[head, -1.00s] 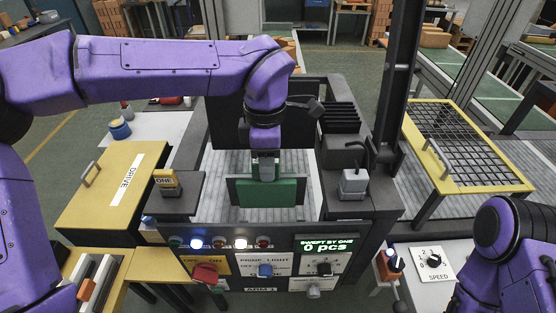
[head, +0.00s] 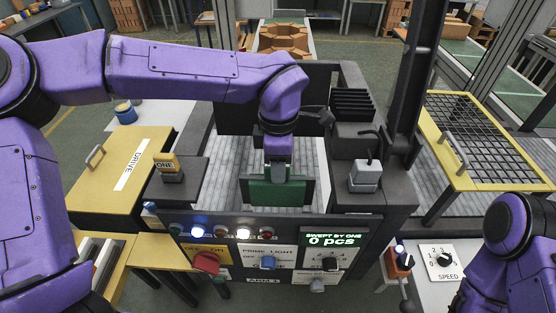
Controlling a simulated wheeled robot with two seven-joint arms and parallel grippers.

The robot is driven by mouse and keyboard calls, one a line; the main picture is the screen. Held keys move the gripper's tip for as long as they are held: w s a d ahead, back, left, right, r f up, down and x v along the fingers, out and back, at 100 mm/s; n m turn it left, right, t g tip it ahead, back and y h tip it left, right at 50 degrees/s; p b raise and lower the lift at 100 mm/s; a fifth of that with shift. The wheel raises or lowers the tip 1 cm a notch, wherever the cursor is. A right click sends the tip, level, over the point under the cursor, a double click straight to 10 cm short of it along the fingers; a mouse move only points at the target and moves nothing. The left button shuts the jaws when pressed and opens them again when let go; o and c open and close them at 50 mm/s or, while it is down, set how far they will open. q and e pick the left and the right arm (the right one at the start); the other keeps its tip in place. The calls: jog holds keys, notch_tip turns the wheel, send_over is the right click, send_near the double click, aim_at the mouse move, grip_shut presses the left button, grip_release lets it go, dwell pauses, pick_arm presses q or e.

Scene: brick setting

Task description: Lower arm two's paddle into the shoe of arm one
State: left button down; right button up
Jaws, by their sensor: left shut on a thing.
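My left gripper (head: 277,172) is shut on the green paddle (head: 277,191), at the middle of the machine. The paddle is a wide green plate in dark edging, standing about upright over the pale slatted bed (head: 231,168), just behind the control panel. Whether its lower edge touches anything is hidden. A yellow-and-dark piece marked ONE (head: 169,167) stands on the dark left pad. I cannot make out which part is the shoe. My right arm shows at lower right, but its gripper is out of view.
The front control panel (head: 264,247) has lamps, a red knob and a display reading 0 pcs. A dark post (head: 412,90) and a light-grey block (head: 364,176) stand at right. A yellow mesh guard (head: 483,135) lies beyond, and a yellow DRIVE cover (head: 119,172) at left.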

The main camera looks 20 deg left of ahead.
aim_at(277, 185)
pick_arm(q)
notch_tip(277, 185, down, 4)
jog(key=shift+f+b, duration=0.1)
jog(key=shift+b, duration=0.75)
pick_arm(e)
notch_tip(277, 185, down, 2)
jog(key=shift+f, duration=0.1)
pick_arm(q)
jog(key=shift+p, duration=0.45)
pick_arm(e)
jog(key=shift+r, duration=0.4)
jog(key=shift+r, duration=0.15)
pick_arm(q)
jog(key=shift+p, duration=0.4)
pick_arm(e)
jog(key=shift+r, duration=0.25)
jog(key=shift+r, duration=0.1)
pick_arm(q)
jog(key=shift+p, duration=0.4)
pick_arm(e)
jog(key=shift+r, duration=0.3)
